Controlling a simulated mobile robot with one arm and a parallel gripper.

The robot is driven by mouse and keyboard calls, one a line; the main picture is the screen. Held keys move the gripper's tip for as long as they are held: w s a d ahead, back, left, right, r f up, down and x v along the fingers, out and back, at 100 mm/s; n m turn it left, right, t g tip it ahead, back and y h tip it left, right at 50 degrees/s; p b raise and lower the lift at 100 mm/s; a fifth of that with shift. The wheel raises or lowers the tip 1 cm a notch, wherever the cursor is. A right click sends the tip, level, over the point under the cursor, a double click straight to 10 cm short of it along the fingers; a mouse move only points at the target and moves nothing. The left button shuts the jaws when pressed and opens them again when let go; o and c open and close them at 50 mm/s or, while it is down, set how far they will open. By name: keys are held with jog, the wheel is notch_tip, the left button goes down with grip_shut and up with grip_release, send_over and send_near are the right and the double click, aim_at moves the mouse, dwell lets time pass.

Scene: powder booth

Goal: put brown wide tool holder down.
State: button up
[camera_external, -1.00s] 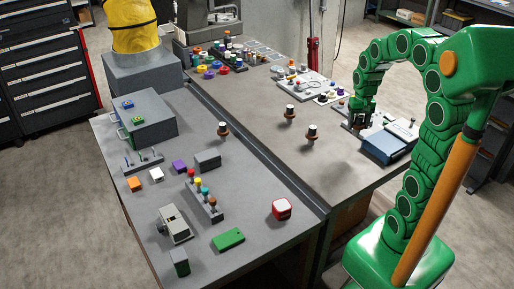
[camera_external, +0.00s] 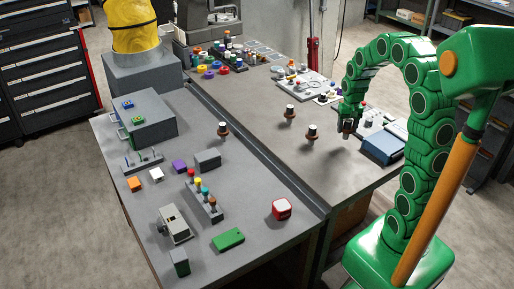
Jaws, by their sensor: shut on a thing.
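My gripper (camera_external: 347,130) is above the right workbench (camera_external: 262,105), left of the blue box. It is shut on the brown wide tool holder (camera_external: 347,125), which is small here and mostly hidden by the fingers. I cannot tell whether the holder touches the bench.
A blue box (camera_external: 383,147) lies to the right of my gripper. A pale board with small parts (camera_external: 304,82) lies behind it. Bare bench top is free in front and to the left.

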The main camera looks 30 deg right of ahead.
aim_at(346, 133)
jog(key=shift+w+f, duration=0.2)
jog(key=shift+f, duration=1.5)
jog(key=shift+f, duration=0.1)
jog(key=o, duration=1.4)
jog(key=shift+c, duration=0.2)
